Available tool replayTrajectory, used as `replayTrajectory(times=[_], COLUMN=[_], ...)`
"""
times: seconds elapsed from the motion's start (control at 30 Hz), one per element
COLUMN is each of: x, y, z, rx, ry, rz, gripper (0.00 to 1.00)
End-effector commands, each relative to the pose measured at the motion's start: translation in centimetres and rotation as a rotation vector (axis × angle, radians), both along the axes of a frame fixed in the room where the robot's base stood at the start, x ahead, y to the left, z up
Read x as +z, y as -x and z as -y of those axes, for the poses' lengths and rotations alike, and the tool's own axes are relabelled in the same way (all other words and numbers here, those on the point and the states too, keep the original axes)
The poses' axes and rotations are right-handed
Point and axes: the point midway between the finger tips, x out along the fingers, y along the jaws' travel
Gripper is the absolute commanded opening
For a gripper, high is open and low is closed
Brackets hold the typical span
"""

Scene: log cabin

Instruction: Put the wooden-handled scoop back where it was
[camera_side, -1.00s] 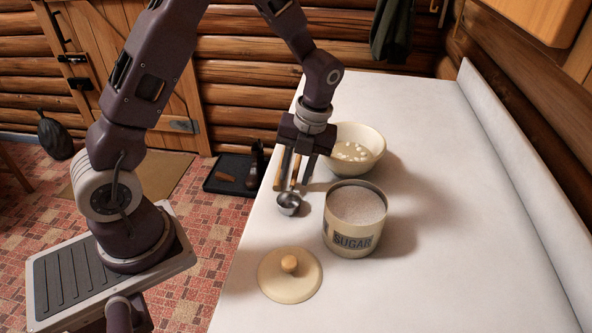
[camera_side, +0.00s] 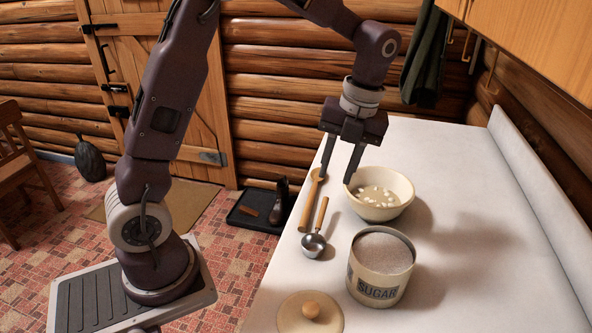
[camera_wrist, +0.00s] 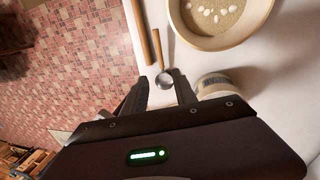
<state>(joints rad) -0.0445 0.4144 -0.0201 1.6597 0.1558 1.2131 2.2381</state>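The wooden-handled scoop (camera_side: 314,245) lies on the white counter (camera_side: 465,240), left of the sugar tin, its metal cup toward the side camera and its handle pointing away. It also shows in the wrist view (camera_wrist: 164,80). My gripper (camera_side: 336,181) is open and empty, above the counter near the handle's far end. The sugar tin (camera_side: 378,280) is uncovered and filled with white sugar. Its round lid (camera_side: 293,317) with a wooden knob lies on the counter in front.
A long wooden utensil (camera_side: 308,208) lies beside the scoop, to its left. A cream bowl (camera_side: 380,211) with pale contents and white bits stands close right of my gripper. The counter's right side is clear; its left edge drops to the floor.

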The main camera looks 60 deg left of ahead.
Motion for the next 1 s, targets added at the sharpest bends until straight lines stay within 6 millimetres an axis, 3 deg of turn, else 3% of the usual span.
replayTrajectory(times=[0.07, 0.23, 0.4, 0.5, 0.63, 1.0], x=[2.2, 7.8, 8.5, 7.9, 7.4, 7.4], y=[1.6, 9.6, 16.9, 19.3, 20.3, 20.3], z=[0.5, 2.3, 3.7, 4.2, 4.4, 4.4], rx=[0.176, 1.009, 1.802, 2.089, 2.249, 2.262], ry=[-0.012, 0.059, 0.286, 0.4, 0.468, 0.469], rz=[0.083, 0.383, 0.516, 0.509, 0.485, 0.483], gripper=[0.34, 0.34, 0.34, 0.34, 0.34, 0.34])
